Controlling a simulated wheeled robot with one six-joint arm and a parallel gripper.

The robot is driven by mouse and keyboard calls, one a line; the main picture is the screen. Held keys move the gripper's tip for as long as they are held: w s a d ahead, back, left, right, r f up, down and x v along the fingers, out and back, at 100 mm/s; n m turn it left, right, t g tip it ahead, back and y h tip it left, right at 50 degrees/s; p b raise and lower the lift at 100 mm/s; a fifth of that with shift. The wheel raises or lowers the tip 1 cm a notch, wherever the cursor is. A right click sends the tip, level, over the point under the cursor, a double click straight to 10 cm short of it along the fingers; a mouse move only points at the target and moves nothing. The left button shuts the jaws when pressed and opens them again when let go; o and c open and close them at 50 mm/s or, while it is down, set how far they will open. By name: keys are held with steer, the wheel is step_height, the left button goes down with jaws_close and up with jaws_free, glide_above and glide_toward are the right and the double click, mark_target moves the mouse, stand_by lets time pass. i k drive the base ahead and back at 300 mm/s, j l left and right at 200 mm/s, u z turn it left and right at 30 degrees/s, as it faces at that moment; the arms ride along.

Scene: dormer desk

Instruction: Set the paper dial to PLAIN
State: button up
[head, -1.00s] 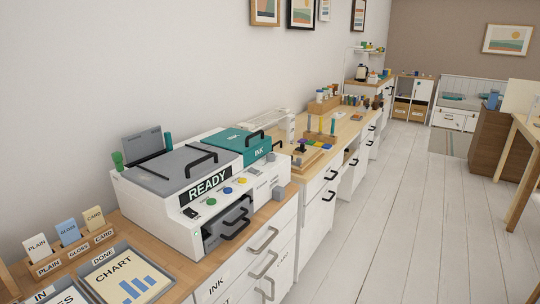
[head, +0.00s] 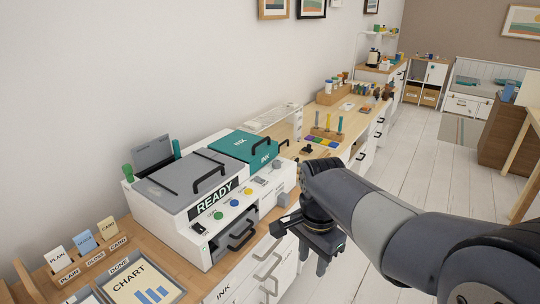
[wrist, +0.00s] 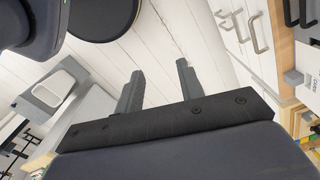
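The white printer (head: 190,225) stands on the wooden counter, with a READY sign on its front. A grey knob (head: 282,199) sticks out low on its right front; it looks like the paper dial, but I cannot read its setting. A grey knob also shows at the right edge of the wrist view (wrist: 292,77), with small print beside it. My gripper (head: 325,258) is in front of the counter drawers, to the right of and apart from the knob. In the wrist view its two fingers (wrist: 160,72) are spread with nothing between them.
Blue, yellow and green buttons (head: 234,203) sit on the printer front above a dark tray with a handle (head: 240,236). Drawer handles (head: 268,267) jut out below the counter. PLAIN, GLOSS and CARD holders (head: 85,245) stand at the left. The white floor at the right is open.

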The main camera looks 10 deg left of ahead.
mark_target(276, 163)
steer(key=i+l+u, duration=0.3)
steer(key=i, duration=0.45)
steer(key=i+l+u, duration=0.35)
steer(key=i, duration=0.4)
steer(key=i+l+u, duration=0.3)
steer(key=i+l, duration=0.25)
steer(key=i, duration=0.1)
